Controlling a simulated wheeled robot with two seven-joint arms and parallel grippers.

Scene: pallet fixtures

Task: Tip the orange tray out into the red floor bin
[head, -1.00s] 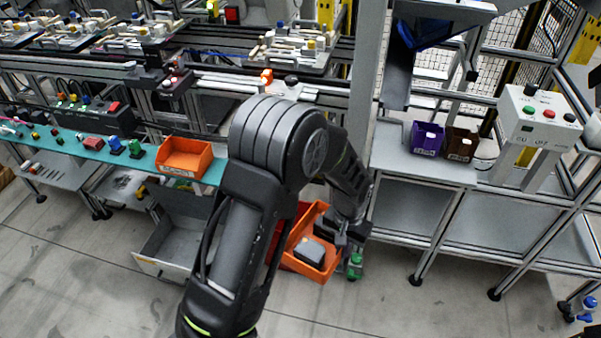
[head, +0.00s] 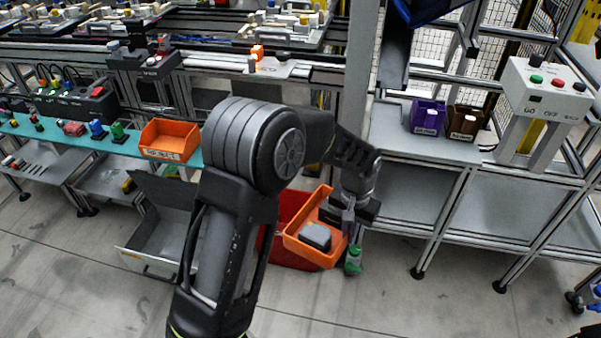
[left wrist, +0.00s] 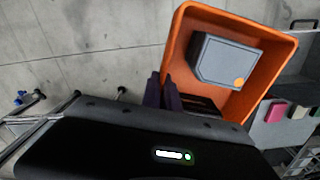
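The orange tray (head: 302,248) hangs in the air in the head view with a grey block (head: 316,237) inside it. My left gripper (head: 347,217) is shut on the tray's right-hand wall. In the left wrist view, the tray (left wrist: 178,50) shows beyond my fingers (left wrist: 166,95), with the grey block (left wrist: 226,62) and a darker item, partly hidden, inside. The red floor bin (head: 291,204) stands on the floor below and behind the tray, which covers much of it. My right gripper is not in view.
A green object (head: 353,260) is just right of the held tray. Another orange tray (head: 170,140) stands on the teal shelf. An open grey drawer (head: 160,240) is left of the bin. A shelf with purple (head: 427,118) and brown (head: 462,122) boxes is at right.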

